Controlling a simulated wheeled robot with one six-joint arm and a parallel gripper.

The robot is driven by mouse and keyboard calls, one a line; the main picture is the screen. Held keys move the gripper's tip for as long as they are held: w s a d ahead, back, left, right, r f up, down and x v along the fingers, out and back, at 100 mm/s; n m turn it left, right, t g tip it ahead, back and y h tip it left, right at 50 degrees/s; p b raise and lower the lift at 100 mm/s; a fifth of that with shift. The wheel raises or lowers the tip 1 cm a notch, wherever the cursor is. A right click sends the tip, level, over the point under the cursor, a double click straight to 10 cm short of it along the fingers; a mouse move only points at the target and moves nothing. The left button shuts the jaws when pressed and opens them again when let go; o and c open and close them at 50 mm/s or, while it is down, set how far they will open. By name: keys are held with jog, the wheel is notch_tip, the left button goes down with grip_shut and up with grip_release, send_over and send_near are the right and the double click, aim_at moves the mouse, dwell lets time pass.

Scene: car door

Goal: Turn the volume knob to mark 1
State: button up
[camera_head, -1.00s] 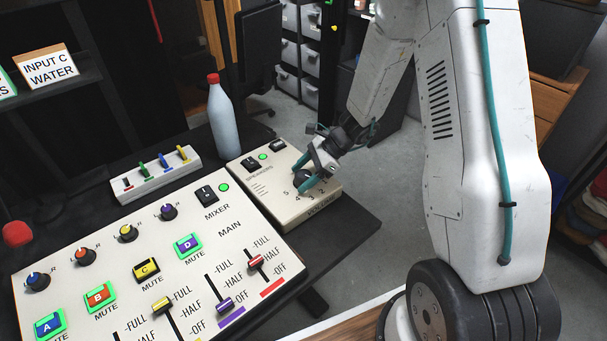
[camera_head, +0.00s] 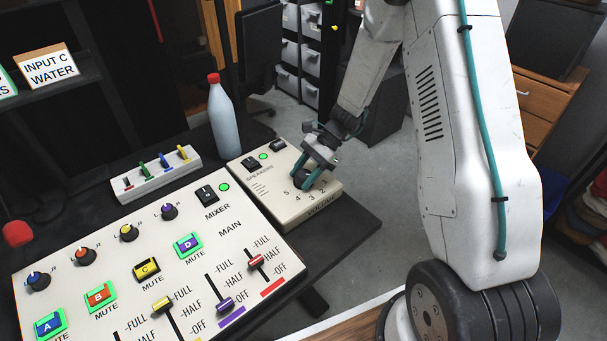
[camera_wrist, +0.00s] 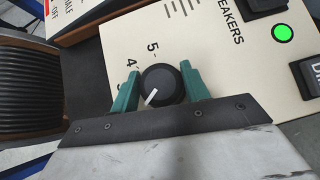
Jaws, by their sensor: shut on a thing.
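The volume knob (camera_wrist: 163,86) is a round black dial on the cream speakers box (camera_head: 284,213). In the wrist view its white pointer line slants down and left, and the numbers 5 and 4 show to the left of the knob, with the 3 partly hidden by a finger. The lower numbers are hidden there. In the head view the knob (camera_head: 299,179) shows between the fingers, and the numbers 5 to 2 are readable. My gripper (camera_wrist: 160,88) has its teal fingers on both sides of the knob, shut on it. My gripper (camera_head: 307,180) reaches down from behind in the head view.
The mixer panel (camera_head: 219,239) with knobs, buttons and sliders lies at the front left. A bottle with a red cap (camera_head: 223,120) and a small switch strip (camera_head: 150,180) stand behind it. A green light (camera_wrist: 282,33) and a black switch lie close to the knob on the box.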

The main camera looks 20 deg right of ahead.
jog(key=shift+n+g+h, duration=0.3)
jog(key=shift+n+g, duration=0.7)
jog(key=shift+n, duration=0.3)
jog(key=o, duration=1)
jog(key=v, duration=0.8)
jog(key=shift+w, duration=0.1)
